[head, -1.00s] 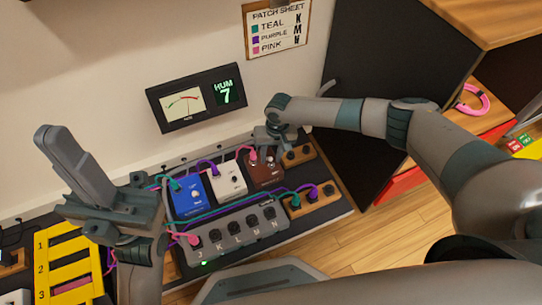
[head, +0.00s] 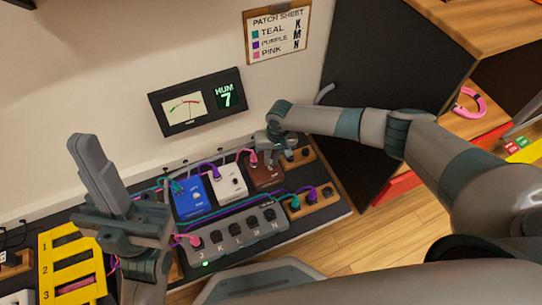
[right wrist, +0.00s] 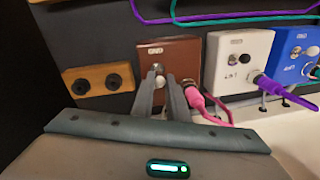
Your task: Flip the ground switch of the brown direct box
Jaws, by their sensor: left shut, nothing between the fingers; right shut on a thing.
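The brown direct box (head: 265,175) stands at the right end of a row of boxes, beside the white box (head: 229,183). In the right wrist view the brown box (right wrist: 182,57) has a small metal ground switch (right wrist: 157,69) on its face, and a pink plug (right wrist: 192,91) is in its near edge. My right gripper (right wrist: 161,80) is over this face, its fingertips closed around the switch; it partly covers the box in the head view (head: 278,157). My left gripper (head: 98,165) is shut and empty, pointing up, well left of the boxes.
A blue box (head: 190,198) stands left of the white one. A grey switch unit (head: 235,238) and wooden jack blocks (head: 312,203) lie in front, with teal, purple and pink cables between. The wall meter (head: 197,101) reads HUM 7. A yellow rack (head: 72,262) is at left.

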